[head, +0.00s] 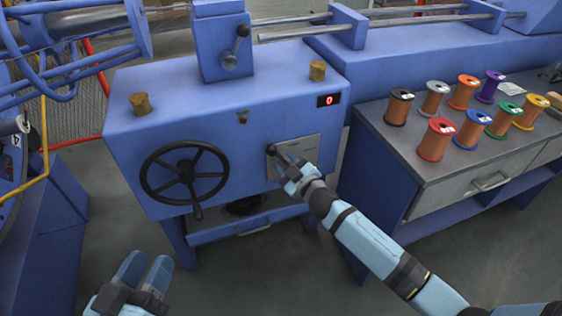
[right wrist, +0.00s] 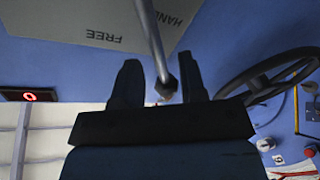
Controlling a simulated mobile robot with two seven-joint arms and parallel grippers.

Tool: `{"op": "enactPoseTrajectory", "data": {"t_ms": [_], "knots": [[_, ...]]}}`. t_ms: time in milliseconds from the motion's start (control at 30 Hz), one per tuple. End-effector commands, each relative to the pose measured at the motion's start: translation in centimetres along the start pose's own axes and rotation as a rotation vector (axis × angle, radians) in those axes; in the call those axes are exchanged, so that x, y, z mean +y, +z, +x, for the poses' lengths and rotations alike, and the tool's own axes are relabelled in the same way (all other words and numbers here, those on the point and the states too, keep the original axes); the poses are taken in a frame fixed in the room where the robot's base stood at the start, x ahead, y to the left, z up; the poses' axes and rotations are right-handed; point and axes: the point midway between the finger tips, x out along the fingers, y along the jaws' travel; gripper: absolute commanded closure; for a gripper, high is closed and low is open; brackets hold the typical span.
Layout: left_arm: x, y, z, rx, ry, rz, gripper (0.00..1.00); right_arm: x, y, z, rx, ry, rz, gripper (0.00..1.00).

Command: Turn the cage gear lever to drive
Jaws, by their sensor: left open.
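A grey label plate (head: 300,149) sits on the front of the blue machine cabinet, right of the handwheel. In the right wrist view the plate (right wrist: 85,18) reads FREE and HAND upside down; no drive mark is visible. A lever with a metal rod (right wrist: 150,35) and a dark knob (right wrist: 165,88) crosses the plate; its knob also shows in the head view (head: 271,149). My right gripper (head: 284,160) is at the lever. Its fingers are apart, with the knob between them; contact is unclear. My left gripper (head: 146,268) is open and empty at the lower left.
A black handwheel (head: 186,171) is left of the plate. A red display (head: 328,100) reads 0. Another lever (head: 236,45) stands on the upper box. Several wire spools (head: 437,139) stand on a bench at right. Open floor lies before the cabinet.

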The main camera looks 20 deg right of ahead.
Motion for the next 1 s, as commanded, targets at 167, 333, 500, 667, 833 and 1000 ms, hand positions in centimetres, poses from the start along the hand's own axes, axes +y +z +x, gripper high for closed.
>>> {"op": "enactPoseTrajectory", "data": {"t_ms": [167, 333, 500, 667, 833, 1000], "knots": [[-0.1, 0.9, 0.0, -0.026, 0.002, -0.002, 0.57, 0.0, 0.1, 2.1, 0.0, 0.001, 0.0, 0.62], [-0.1, 1.1, 0.0, -0.035, 0.004, -0.004, 0.57, 0.0, 0.1, 2.7, -0.001, 0.0, 0.0, 0.62], [-0.1, 1.1, 0.0, -0.037, 0.004, -0.003, 0.57, 0.0, 0.0, 2.7, -0.001, 0.0, 0.0, 0.62], [-0.1, 1.1, 0.0, -0.037, 0.004, -0.002, 0.57, 0.0, 0.0, 2.7, -0.001, 0.0, 0.001, 0.85], [-0.1, 1.1, 0.0, -0.037, 0.005, 0.0, 0.57, 0.0, 0.0, 2.6, -0.001, 0.0, 0.001, 1.0], [-0.2, 1.0, 0.0, -0.036, 0.005, 0.001, 0.57, 0.0, 0.0, 2.6, 0.0, 0.001, 0.006, 1.0]]}}
